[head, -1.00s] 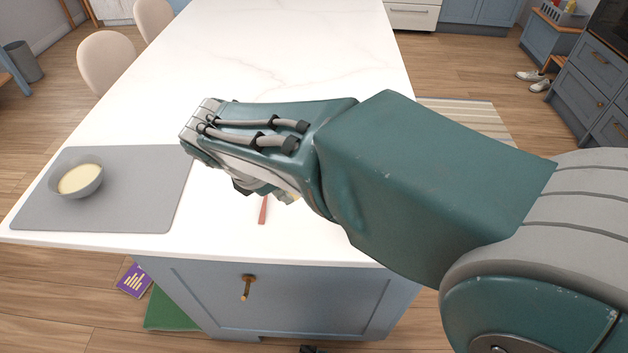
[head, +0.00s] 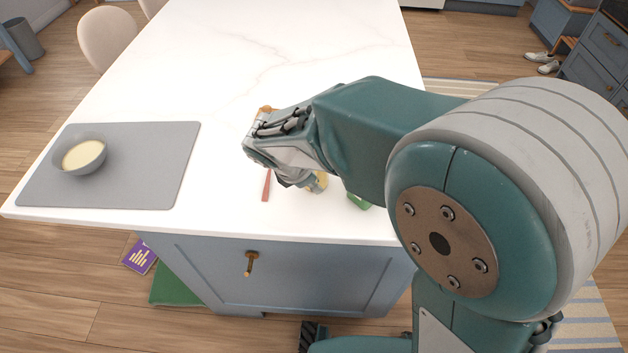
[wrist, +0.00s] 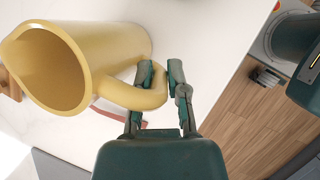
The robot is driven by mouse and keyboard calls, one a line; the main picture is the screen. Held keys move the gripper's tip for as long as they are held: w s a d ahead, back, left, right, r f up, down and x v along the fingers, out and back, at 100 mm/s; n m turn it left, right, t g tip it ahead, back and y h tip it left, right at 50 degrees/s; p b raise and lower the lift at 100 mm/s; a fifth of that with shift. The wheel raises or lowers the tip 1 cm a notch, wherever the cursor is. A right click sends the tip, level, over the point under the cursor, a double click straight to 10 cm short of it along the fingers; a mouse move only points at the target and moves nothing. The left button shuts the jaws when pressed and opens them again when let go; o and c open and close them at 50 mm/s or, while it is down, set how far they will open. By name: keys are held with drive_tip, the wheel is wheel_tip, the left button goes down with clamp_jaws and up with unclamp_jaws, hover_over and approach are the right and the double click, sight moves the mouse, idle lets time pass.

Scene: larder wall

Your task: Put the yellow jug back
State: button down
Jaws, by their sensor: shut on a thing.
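The yellow jug (wrist: 105,55) fills the upper left of the wrist view, with its open mouth toward the camera's left. My gripper (wrist: 159,75) is shut on the jug's handle, with one finger on each side of it. In the head view my gripper (head: 300,180) is over the near part of the white counter (head: 240,65). There the jug (head: 320,182) is mostly hidden behind my arm, with only a small yellow part showing. I cannot tell whether the jug touches the counter.
A grey mat (head: 140,175) with a bowl of pale yellow content (head: 84,157) lies at the left. A thin red thing (head: 266,185) and a green thing (head: 359,201) lie near the counter's front edge. The far counter is clear.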

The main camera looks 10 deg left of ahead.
drive_tip(key=c, duration=0.7)
unclamp_jaws()
drive_tip(key=shift+f, duration=0.1)
drive_tip(key=shift+o, duration=0.2)
drive_tip(key=v, duration=1.2)
drive_tip(key=s+d+r+m+t+y, duration=0.1)
drive_tip(key=s+d+m, duration=0.4)
drive_tip(key=d+m, duration=0.6)
drive_tip(key=s+d+r+m+t+y, duration=0.1)
drive_tip(key=s+d+m, duration=0.5)
drive_tip(key=d+m, duration=0.6)
drive_tip(key=shift+d+r+y, duration=0.4)
drive_tip(key=shift+d+y, duration=0.3)
drive_tip(key=shift+y, duration=0.2)
drive_tip(key=shift+w+d, duration=0.1)
